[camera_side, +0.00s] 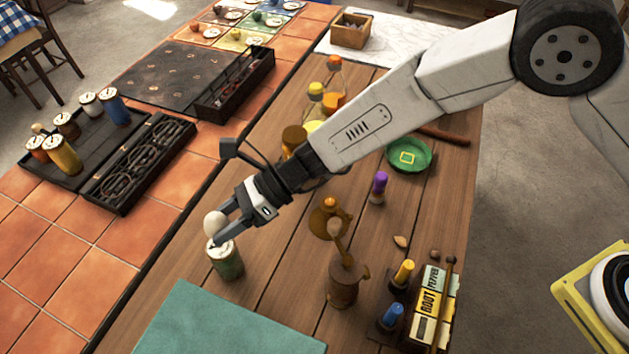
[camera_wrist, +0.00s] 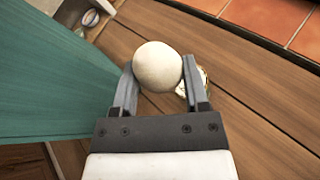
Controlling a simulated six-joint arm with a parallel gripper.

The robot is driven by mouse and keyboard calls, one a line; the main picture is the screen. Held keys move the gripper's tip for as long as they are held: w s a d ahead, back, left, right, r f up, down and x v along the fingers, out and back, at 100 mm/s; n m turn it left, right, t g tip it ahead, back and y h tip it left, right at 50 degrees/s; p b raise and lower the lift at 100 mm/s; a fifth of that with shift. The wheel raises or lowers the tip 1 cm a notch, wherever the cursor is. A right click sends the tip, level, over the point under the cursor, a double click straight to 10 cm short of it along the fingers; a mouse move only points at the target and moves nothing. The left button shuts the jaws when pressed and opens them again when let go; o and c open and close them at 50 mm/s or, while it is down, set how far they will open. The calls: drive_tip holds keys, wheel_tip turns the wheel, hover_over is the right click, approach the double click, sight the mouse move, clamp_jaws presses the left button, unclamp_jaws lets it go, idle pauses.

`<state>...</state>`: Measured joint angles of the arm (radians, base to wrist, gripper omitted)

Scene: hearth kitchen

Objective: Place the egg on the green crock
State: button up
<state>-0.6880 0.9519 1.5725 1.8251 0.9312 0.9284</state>
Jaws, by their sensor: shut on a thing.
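The egg (camera_side: 214,223) is whitish and sits between the fingers of my gripper (camera_side: 220,228). My gripper is shut on it, one finger on each side, as the wrist view shows the egg (camera_wrist: 158,66) between the fingertips (camera_wrist: 158,85). The green crock (camera_side: 227,262) stands upright on the wooden table, directly below the egg in the side view. Whether the egg touches the crock's pale top cannot be told. In the wrist view the egg and a finger hide most of what lies beneath.
A teal mat or board (camera_side: 225,325) lies close in front of the crock. A brass grinder (camera_side: 343,280) stands to the right, with a purple-topped piece (camera_side: 379,188) beyond. Bottles (camera_side: 333,85) stand behind my arm. Black trays (camera_side: 140,165) lie on the tiles at left.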

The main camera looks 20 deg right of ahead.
sight(226, 243)
drive_tip(key=shift+w+a+f, duration=0.45)
drive_tip(key=shift+f, duration=0.3)
drive_tip(key=shift+w+a+f, duration=0.1)
drive_tip(key=shift+f, duration=0.1)
drive_tip(key=shift+w+a+f, duration=0.1)
drive_tip(key=shift+f, duration=1.5)
drive_tip(key=shift+f, duration=0.2)
drive_tip(key=o, duration=0.9)
drive_tip(key=shift+c, duration=0.2)
drive_tip(key=shift+r, duration=0.1)
